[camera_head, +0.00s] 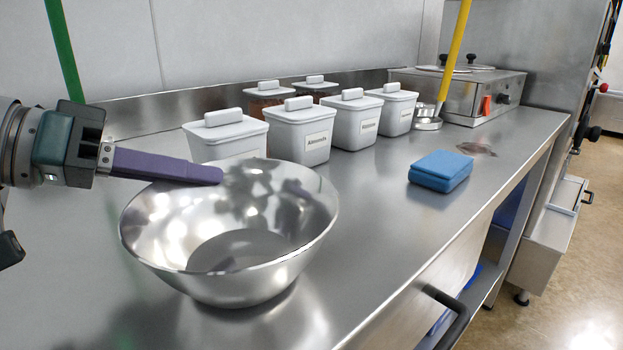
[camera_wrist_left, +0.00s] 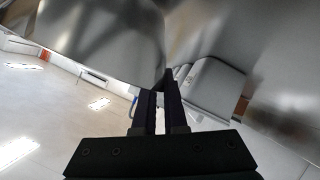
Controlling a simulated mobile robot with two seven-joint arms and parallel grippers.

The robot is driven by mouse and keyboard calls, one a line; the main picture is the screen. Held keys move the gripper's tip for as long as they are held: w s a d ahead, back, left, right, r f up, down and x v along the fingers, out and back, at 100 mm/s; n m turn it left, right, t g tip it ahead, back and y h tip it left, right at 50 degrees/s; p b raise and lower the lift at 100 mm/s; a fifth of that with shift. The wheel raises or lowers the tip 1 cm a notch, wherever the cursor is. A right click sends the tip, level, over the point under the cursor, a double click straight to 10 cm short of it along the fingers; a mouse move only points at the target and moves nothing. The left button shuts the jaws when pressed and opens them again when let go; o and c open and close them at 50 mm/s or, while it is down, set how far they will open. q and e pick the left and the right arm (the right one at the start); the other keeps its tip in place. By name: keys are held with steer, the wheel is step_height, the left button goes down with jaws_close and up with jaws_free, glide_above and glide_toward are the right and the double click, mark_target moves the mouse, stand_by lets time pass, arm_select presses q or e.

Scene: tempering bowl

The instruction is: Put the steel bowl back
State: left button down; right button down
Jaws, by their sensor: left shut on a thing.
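The steel bowl (camera_head: 240,285) is wide, shiny and upright over the steel counter (camera_head: 400,235) in the head view. It looks empty, with reflections inside. My left gripper (camera_head: 215,175) comes in from the left with its purple fingers across the bowl's far left rim, shut on that rim. In the left wrist view the bowl (camera_wrist_left: 100,40) fills the upper left, right at the tips of the dark fingers (camera_wrist_left: 162,100). I cannot tell whether the bowl's base touches the counter. My right gripper is not in view.
Several white lidded containers (camera_head: 300,135) stand along the wall behind the bowl. A blue folded cloth or sponge (camera_head: 440,170) lies to the right. A steel warmer (camera_head: 460,95) stands at the far end. The counter between bowl and cloth is clear; its front edge is on the right.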

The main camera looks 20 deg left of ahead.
arm_select(q)
steer(key=shift+f, duration=0.25)
steer(key=c, duration=1.4)
jaws_free()
steer(key=shift+f, duration=0.1)
steer(key=o, duration=0.4)
steer(key=p+v, duration=0.1)
steer(key=v, duration=1.1)
